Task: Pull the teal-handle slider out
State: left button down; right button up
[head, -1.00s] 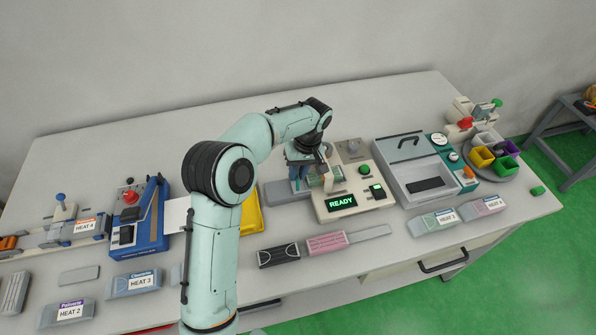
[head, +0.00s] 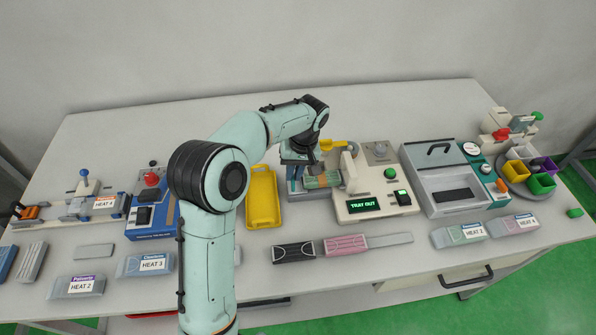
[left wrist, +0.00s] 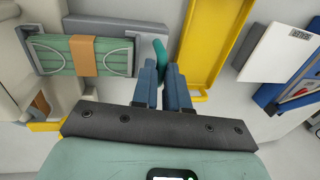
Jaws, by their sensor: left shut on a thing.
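My left gripper (head: 296,180) is shut on the teal handle (left wrist: 161,58) at the left end of the grey slider (head: 312,194). The handle is mostly hidden by my gripper in the head view. The slider sticks out to the left of the cream machine (head: 376,209), whose screen (head: 364,205) appears to read "TRAY OUT". A green mask bundle with an orange band (left wrist: 86,54) lies on the slider, and shows in the head view as well (head: 322,181). In the left wrist view my fingers (left wrist: 161,80) close around the handle. My right gripper is out of view.
A yellow tray (head: 262,206) stands close left of the slider. The blue machine (head: 152,215) is farther left. A grey lidded box (head: 438,190) stands right of the cream machine. Black and pink blocks (head: 294,252) lie in front.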

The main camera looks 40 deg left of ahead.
pick_arm(q)
jog(key=c, duration=1.1)
grip_release()
jog(key=shift+s+a, duration=0.2)
jog(key=shift+s, duration=0.1)
jog(key=shift+c, duration=0.2)
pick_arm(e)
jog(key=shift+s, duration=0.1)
pick_arm(q)
jog(key=shift+w+d, duration=0.1)
